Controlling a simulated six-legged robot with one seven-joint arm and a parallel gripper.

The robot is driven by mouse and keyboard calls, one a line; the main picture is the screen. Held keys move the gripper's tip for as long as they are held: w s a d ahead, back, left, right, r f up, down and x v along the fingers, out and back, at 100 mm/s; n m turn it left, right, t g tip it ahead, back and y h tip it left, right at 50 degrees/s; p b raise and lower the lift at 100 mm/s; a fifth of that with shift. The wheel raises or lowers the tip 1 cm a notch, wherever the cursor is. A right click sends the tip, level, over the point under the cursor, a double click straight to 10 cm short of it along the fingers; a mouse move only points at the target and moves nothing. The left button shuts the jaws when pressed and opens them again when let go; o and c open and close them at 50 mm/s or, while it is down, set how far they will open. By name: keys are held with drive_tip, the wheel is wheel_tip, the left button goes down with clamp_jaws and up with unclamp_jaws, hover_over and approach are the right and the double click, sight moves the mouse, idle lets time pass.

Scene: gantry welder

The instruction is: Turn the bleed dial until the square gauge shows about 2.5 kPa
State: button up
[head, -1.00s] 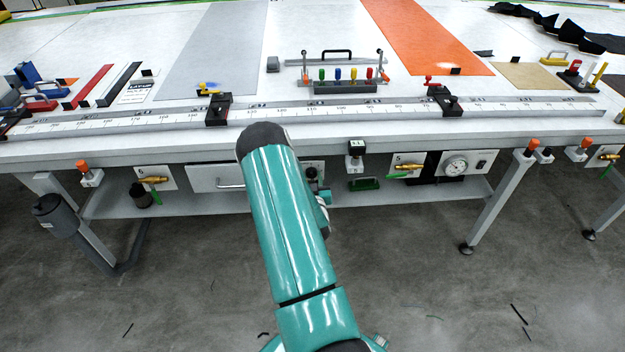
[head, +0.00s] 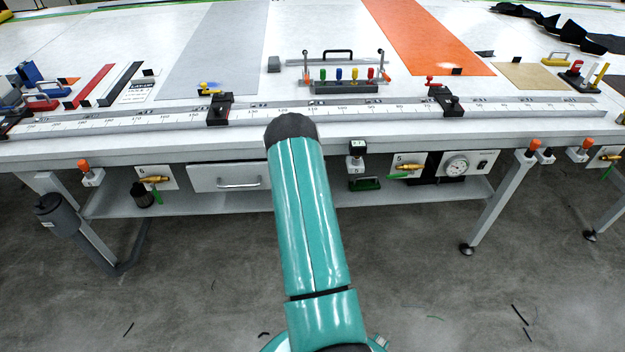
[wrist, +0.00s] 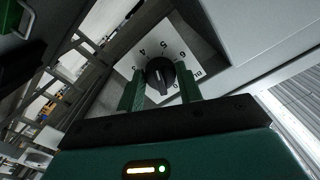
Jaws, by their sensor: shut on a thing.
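The bleed dial (wrist: 160,72) is a round black knob on a white plate (wrist: 142,50) with black numerals, of which 3, 4, 5 and 6 can be read in the wrist view. My gripper (wrist: 159,90) has its two green fingers on either side of the knob, shut on it. A pale mark shows on the knob's face, but its exact reading is unclear. In the head view my arm hides the gripper and the dial. A round-faced gauge (head: 457,165) sits on a white panel under the table's right part; its needle is too small to read. I cannot identify a square gauge.
The long white table (head: 330,20) has a ruler rail (head: 340,110) along its front edge. Beneath it are a drawer (head: 230,178), brass valves (head: 408,167) with green levers, and a table leg (head: 500,205). The floor in front is mostly clear.

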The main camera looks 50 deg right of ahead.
idle(0.3)
drive_tip(key=o, duration=1)
drive_tip(key=shift+c, duration=0.2)
drive_tip(key=v, duration=1.3)
drive_tip(key=shift+s+a, duration=0.3)
